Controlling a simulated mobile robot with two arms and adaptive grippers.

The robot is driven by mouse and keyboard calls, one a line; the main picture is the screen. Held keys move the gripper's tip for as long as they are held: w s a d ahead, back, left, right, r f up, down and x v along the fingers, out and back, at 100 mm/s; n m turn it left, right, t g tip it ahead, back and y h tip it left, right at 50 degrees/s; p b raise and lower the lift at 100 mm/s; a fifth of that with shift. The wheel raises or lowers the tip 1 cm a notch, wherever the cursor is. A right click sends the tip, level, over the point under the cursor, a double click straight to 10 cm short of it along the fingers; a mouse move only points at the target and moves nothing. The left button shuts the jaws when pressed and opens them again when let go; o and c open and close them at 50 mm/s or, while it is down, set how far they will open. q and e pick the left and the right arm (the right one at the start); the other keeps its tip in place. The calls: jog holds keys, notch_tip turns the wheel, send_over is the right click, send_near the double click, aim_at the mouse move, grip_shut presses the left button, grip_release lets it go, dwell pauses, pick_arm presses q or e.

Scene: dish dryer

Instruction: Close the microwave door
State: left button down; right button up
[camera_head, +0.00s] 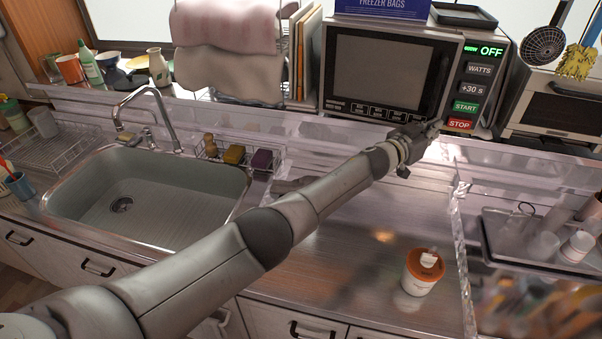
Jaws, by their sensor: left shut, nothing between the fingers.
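The microwave (487,55) stands on the raised ledge behind the counter, its lit control panel on the right. Its door (382,75), with a dark window and a handle at the right side, lies against or close to the front; I cannot tell whether it is fully flush. My left arm reaches across the counter from the lower left. My left gripper (436,125) is shut and empty, just in front of the door's lower right corner, near the STOP button. Whether it touches the door is unclear. My right gripper is not in view.
A sink (150,195) with a curved faucet (150,105) is at left. An orange-lidded cup (423,272) stands on the front counter. A toaster oven (555,110) is right of the microwave, and a tray (490,245) with cups is at far right.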

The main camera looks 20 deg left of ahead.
pick_arm(q)
jog(key=shift+w, duration=0.6)
dwell(0.3)
